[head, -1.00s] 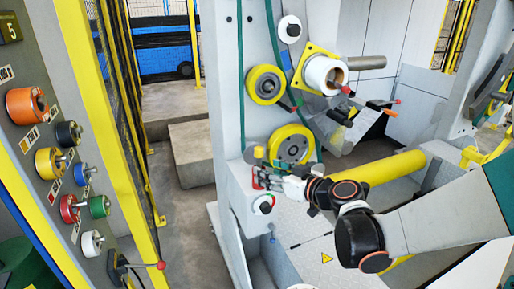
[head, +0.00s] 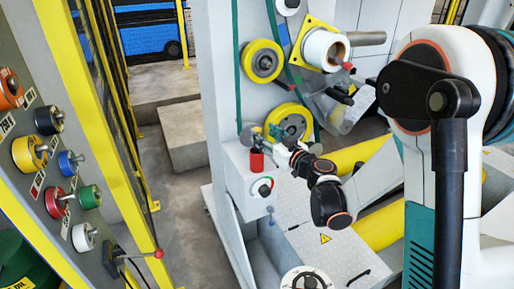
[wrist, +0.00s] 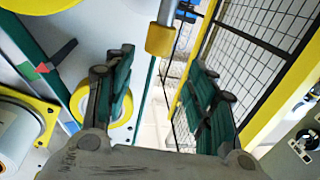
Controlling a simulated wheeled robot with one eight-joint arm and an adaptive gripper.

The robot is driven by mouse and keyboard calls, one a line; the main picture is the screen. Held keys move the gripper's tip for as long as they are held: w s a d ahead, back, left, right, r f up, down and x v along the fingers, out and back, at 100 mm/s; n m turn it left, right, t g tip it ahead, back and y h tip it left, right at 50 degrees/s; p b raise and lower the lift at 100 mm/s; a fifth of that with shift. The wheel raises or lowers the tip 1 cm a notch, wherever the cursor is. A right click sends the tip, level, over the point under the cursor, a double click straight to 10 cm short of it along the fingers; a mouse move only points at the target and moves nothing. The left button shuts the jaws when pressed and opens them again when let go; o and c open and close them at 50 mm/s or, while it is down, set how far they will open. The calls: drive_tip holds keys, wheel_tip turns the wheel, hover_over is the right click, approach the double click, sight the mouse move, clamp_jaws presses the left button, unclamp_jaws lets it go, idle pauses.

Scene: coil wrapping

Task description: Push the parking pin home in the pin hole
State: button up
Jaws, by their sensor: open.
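My gripper (head: 258,136) is open beside the lower yellow wheel, above a grey box (head: 240,182) on the machine's front. In the wrist view my gripper's two green-padded fingers (wrist: 162,90) stand apart with nothing between the pads. A red cylinder (head: 257,160) stands upright on top of the box, just below my gripper; I cannot tell surely whether it is the parking pin. A gold cylinder (wrist: 160,39) on a grey rod shows beyond the fingers in the wrist view, apart from them. I cannot make out the pin hole.
A yellow wheel (head: 262,61) and a white spool (head: 325,49) sit on the machine's upright plate. A lower yellow wheel (head: 290,121) is close to my gripper. A panel with coloured spools (head: 60,200) stands at the left. A mesh fence (wrist: 265,40) shows in the wrist view.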

sight(257, 129)
drive_tip(key=w, duration=0.1)
drive_tip(key=w+a+f+b, duration=0.1)
drive_tip(key=w, duration=0.1)
drive_tip(key=w+a, duration=0.1)
drive_tip(key=w, duration=0.1)
drive_tip(key=shift+w+a+f+b, duration=0.15)
drive_tip(key=shift+a+b, duration=0.1)
drive_tip(key=shift+b, duration=0.15)
drive_tip(key=shift+w+a, duration=0.15)
clamp_jaws()
